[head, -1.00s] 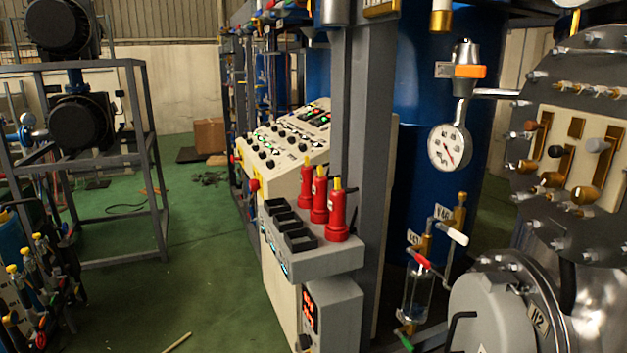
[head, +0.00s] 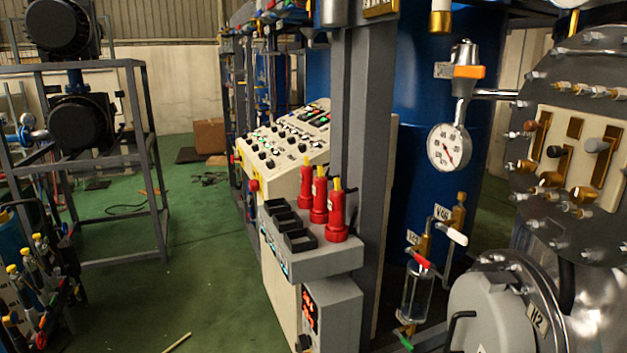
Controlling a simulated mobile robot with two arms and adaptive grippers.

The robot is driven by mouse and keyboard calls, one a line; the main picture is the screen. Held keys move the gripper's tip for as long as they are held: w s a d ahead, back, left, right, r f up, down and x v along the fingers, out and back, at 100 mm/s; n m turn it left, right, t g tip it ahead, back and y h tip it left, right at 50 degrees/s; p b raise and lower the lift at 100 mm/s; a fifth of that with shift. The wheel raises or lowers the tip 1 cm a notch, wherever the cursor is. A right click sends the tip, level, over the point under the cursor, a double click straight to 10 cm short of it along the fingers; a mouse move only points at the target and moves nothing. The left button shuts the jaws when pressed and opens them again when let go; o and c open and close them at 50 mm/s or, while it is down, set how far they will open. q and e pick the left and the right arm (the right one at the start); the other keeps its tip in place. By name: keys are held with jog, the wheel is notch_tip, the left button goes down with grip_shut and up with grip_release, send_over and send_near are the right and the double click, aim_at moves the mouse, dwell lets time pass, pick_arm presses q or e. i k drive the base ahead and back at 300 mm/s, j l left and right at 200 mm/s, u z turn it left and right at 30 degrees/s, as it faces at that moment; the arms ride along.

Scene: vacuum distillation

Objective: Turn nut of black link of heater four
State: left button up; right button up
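Neither of my grippers shows in the head view. A grey round cover (head: 490,310) at the lower right carries a label (head: 537,319) that seems to read H2. No heater marked four can be made out. Above the cover, a dark bolted flange (head: 560,95) has a pale panel (head: 612,135) with brass bars and nuts. Black (head: 554,151), grey (head: 597,145) and brown (head: 530,125) ended parts stick out of it. I cannot tell whether any of these is the black link or its nut. The right edge cuts off the flange.
A control console (head: 285,150) and a grey shelf (head: 318,262) with red bottle-like items (head: 337,215) stand mid-view beside a grey post (head: 365,130). A pressure gauge (head: 449,147) hangs before a blue tank (head: 425,70). Green floor (head: 205,240) is open left of the console.

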aim_at(547, 179)
jog(key=z, duration=1.25)
